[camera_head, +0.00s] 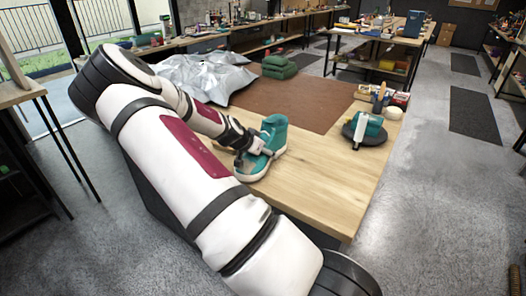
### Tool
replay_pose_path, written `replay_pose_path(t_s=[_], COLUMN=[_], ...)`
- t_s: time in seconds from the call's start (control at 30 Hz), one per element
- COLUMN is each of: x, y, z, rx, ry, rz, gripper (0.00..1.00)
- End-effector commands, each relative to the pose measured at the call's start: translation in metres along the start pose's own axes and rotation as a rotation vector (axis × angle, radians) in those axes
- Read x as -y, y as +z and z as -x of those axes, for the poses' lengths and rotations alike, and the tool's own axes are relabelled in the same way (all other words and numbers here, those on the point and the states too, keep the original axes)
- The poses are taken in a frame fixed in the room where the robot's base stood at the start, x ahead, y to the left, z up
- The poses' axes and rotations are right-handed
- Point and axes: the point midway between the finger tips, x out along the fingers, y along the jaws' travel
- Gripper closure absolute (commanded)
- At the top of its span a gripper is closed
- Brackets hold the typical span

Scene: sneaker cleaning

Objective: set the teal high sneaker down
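The teal high sneaker (275,129) has a white sole and a tan patch near its toe. It is at the left front part of the wooden table (320,190), with its toe toward the lower left and its collar up. My gripper (265,152) reaches in from the left and appears shut on the side of the sneaker; the fingers are small and partly hidden. I cannot tell whether the sole touches the tabletop or is just above it.
A dark round stand (372,136) at the table's right holds a teal item with a white part. Small boxes and a brush are behind it. The front right tabletop is bare.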

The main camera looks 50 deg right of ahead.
Motion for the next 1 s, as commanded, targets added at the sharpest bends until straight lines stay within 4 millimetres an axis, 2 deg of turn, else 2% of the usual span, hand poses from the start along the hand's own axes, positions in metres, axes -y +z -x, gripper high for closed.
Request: replay_pose_path(t_s=[0.13,0.17,0.2,0.23,0.67,0.77,1.0], x=[0.000,0.000,0.000,0.000,0.000,0.001,0.002], y=[0.001,0.001,0.001,0.001,0.000,0.001,0.001], z=[-0.001,-0.001,-0.001,-0.001,0.004,0.015,0.061], rx=[-0.001,0.001,0.001,0.001,0.000,0.001,0.000], ry=[0.000,0.001,0.001,0.001,0.000,-0.001,-0.004], rz=[0.000,0.001,0.001,0.001,0.002,0.003,0.003], gripper=[0.71,0.21,0.12,0.07,0.07,0.07,0.07])
